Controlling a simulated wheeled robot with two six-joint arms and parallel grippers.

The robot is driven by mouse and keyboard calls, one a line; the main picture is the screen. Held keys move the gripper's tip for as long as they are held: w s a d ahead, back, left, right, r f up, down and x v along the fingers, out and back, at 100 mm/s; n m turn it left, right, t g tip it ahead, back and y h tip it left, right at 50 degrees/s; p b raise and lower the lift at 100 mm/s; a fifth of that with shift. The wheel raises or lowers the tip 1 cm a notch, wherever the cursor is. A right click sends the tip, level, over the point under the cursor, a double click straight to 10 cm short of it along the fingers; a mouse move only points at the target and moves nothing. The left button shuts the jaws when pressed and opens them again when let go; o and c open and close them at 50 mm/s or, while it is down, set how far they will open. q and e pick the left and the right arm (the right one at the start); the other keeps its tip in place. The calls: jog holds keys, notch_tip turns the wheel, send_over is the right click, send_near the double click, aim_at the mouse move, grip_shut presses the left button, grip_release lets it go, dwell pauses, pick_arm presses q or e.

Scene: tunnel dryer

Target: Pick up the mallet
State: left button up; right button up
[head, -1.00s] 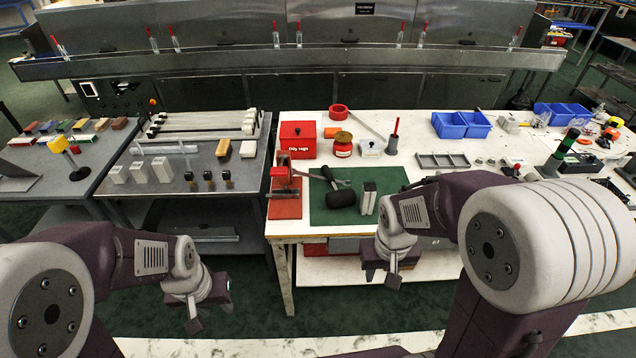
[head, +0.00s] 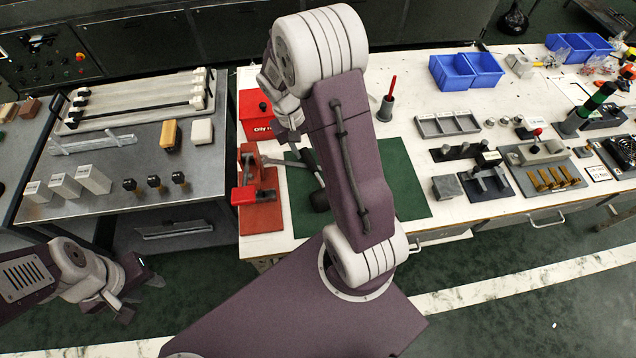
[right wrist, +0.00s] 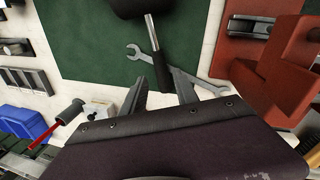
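The mallet shows in the right wrist view with its black head (right wrist: 130,7) at the top edge, a metal shaft and a black handle (right wrist: 162,72) pointing toward my gripper. It lies on the green mat (right wrist: 88,38). My right gripper (right wrist: 160,79) is open, its two fingers on either side of the handle's end; I cannot tell whether they touch it. In the head view my right arm hides most of the mallet; part of its dark head (head: 320,200) shows. My left gripper (head: 138,288) hangs low at the left, away from the table; its fingers are unclear.
A wrench (right wrist: 210,88) lies by the mallet handle. A red press-like tool (head: 262,195) stands left of the mat, a red box (head: 254,112) behind it. A red-handled tool in a holder (head: 386,103) and blue bins (head: 466,70) stand to the right.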

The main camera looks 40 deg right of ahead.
aim_at(312, 164)
jog(key=f, duration=0.3)
jog(key=shift+s+d+f, duration=0.15)
jog(key=shift+d+f, duration=0.25)
jog(key=f, duration=0.3)
jog(key=f+b, duration=0.1)
jog(key=shift+s+d+f, duration=0.25)
jog(key=shift+s+d, duration=0.05)
jog(key=shift+s, duration=0.05)
jog(key=shift+w+d+f, duration=0.1)
jog(key=shift+f, duration=0.15)
jog(key=shift+r, duration=0.1)
grip_shut()
